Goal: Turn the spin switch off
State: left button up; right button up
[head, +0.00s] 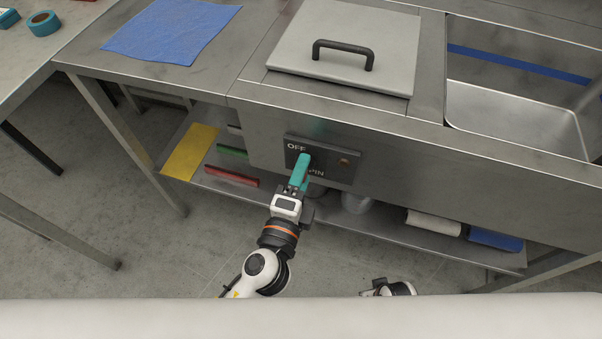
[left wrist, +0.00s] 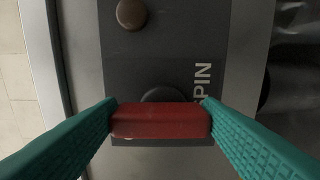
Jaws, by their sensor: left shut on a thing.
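The dark control panel (head: 330,150) on the steel front carries the labels OFF and SPIN and a round brown button or lamp (head: 344,162). The lamp also shows in the left wrist view (left wrist: 131,14). My left gripper (head: 303,160) is at the panel, its teal fingers covering the switch in the head view. In the left wrist view its fingers are shut on the red switch handle (left wrist: 160,121), one at each end. The handle lies across the reading direction of SPIN. A dark round base (left wrist: 164,95) shows behind it. The fingers of my right gripper are not visible.
Above the panel is a steel counter with a grey lid (head: 345,85) and black handle, a blue cloth (head: 172,30) and a sink (head: 515,120). A lower shelf (head: 440,250) holds yellow, red, white and blue items. The floor at left is clear.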

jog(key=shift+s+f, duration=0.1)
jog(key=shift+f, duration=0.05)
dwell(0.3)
pick_arm(q)
jog(key=o, duration=1)
jog(key=shift+b+v, duration=2.75)
jog(key=shift+v, duration=3.25)
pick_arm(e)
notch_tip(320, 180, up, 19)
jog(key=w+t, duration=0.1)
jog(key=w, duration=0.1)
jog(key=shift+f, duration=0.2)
